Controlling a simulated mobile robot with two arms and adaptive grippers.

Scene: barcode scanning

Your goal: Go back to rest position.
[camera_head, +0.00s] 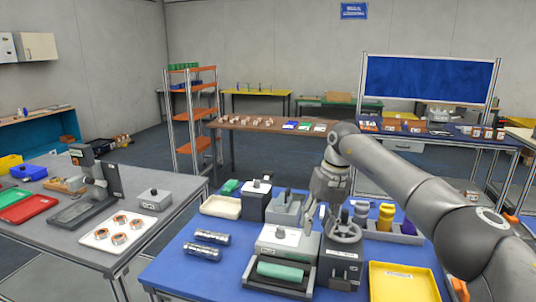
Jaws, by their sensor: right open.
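My right gripper (319,217) hangs over the middle of the blue table (197,267), with its arm reaching in from the right. Its fingers point down and are open, and I see nothing between them. It is in front of a grey box-like device (285,212) and close to a dark device with a round top (344,232). I cannot tell whether it touches either. A white-topped device (287,240) stands just below and left of it. My left gripper is not in view.
Two metal cylinders (212,237) lie on the table's left part. A yellow tray (403,284) is at the front right. A grey table (40,237) with trays stands to the left. Air above the blue table's left part is clear.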

